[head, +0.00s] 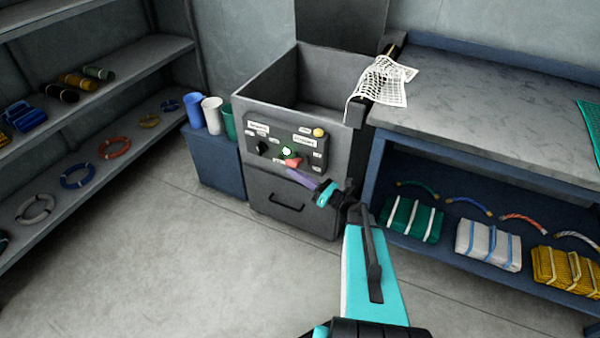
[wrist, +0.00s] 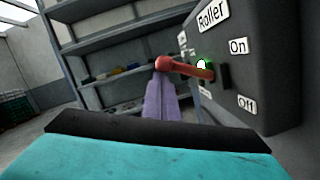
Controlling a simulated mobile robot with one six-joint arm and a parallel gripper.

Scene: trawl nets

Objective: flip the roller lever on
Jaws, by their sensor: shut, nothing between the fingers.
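The red roller lever (head: 293,162) sticks out from the control panel on the grey machine's front. In the wrist view the lever (wrist: 185,68) reaches out from its dark slot between the "On" label (wrist: 238,46) and the "Off" label (wrist: 246,103), its rounded end tilted slightly upward. A lamp (head: 287,152) glows white-green beside it, and the lamp (wrist: 202,66) shows partly behind the lever. My gripper (head: 291,171) is shut and empty, its purple fingers just below the lever's end. In the wrist view the fingertips (wrist: 161,78) meet the knob's underside; contact is not certain.
A black knob (head: 262,148) and a yellow button (head: 319,132) sit on the same panel. A net (head: 383,80) hangs over the machine's right edge by the workbench (head: 470,95). Cups (head: 211,113) stand on a blue cabinet to the left. The floor in front is clear.

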